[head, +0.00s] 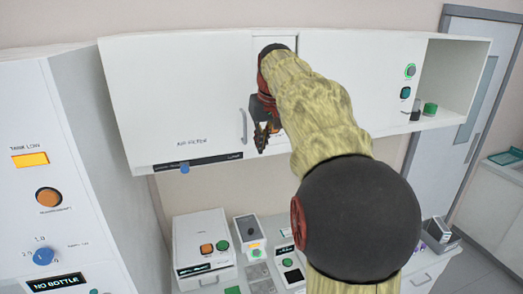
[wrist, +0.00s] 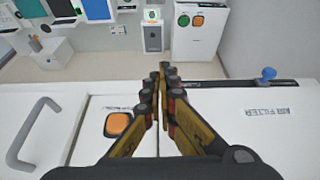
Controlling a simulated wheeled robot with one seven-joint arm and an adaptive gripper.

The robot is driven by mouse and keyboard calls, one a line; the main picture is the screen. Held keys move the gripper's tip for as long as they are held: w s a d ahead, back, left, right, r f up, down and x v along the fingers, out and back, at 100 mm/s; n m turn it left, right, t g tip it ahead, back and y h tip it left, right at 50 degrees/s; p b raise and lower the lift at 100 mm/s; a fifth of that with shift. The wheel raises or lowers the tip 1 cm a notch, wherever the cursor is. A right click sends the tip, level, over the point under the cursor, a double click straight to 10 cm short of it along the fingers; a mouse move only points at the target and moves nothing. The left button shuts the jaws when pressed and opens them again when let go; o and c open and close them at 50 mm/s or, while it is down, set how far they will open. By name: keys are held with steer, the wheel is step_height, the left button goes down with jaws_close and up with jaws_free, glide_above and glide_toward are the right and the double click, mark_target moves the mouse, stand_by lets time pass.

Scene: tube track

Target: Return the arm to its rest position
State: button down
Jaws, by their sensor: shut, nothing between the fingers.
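My gripper (head: 262,140) hangs from my raised arm in front of the white wall cabinet (head: 175,85). In the head view it points down, just right of a cabinet door handle (head: 243,126). In the wrist view my gripper (wrist: 162,70) has its fingertips together with nothing between them. My yellow-sleeved arm with a dark round joint covers the middle right of the head view and hides part of the cabinet and the counter below.
An orange button (wrist: 118,124) is close left of the fingers. A blue knob (head: 184,168) sticks out under the cabinet. Below stand a white box with orange and green buttons (head: 205,245) and small devices. A tall white machine (head: 60,190) stands at left.

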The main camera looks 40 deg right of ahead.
steer(key=shift+w+v, duration=0.35)
steer(key=shift+v, duration=2.9)
step_height(320, 180, down, 9)
steer(key=m+b, duration=0.1)
steer(key=b, duration=0.1)
steer(key=s+a+f+n+b, duration=0.2)
steer(key=s+a+f+b, duration=0.4)
steer(key=a+f, duration=0.5)
steer(key=s+a+f+n+t+y+b, duration=0.1)
steer(key=s+a+f+n+b, duration=0.1)
steer(key=s+a+f+b, duration=0.4)
steer(key=s+a+f+n+y+b, duration=0.1)
steer(key=s+a+f+b, duration=0.5)
steer(key=a+f+b, duration=0.8)
step_height(320, 180, down, 12)
steer(key=shift+a+r+n, duration=0.15)
steer(key=shift+a+n, duration=0.45)
steer(key=shift+a, duration=0.6)
steer(key=shift+s+d, duration=0.1)
steer(key=shift+s, duration=0.05)
